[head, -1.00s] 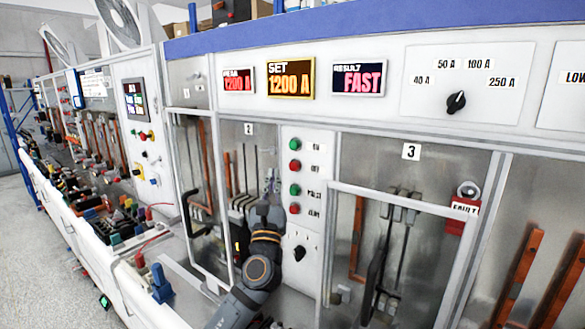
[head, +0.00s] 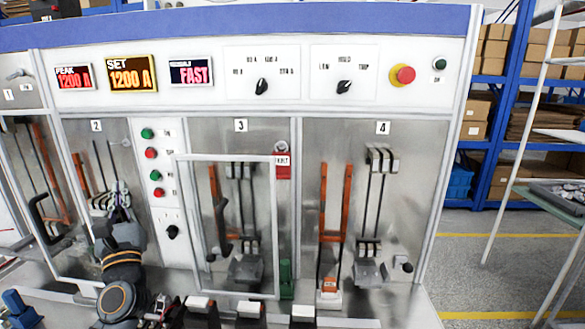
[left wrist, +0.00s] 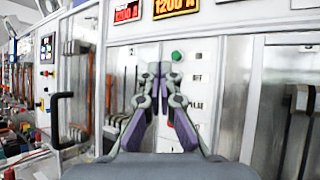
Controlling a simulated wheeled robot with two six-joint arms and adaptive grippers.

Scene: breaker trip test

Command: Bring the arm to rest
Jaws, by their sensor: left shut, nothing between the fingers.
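My left gripper (head: 120,190) is shut and empty, raised in front of bay 2 (head: 96,126) of the test bench. My left arm comes up from the bottom left of the head view. In the left wrist view the two fingertips (left wrist: 157,70) meet and point at the panel with the green button (left wrist: 176,56). The gripper appears apart from the panel, and it covers part of bay 2. My right gripper is not in view.
A framed clear door (head: 228,158) stands across bay 3. Bay 4 (head: 383,128) is at its right. A red emergency button (head: 402,75) and selector knobs (head: 262,87) sit on the top panel. Blue shelves (head: 497,130) and open floor (head: 465,250) lie at the right.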

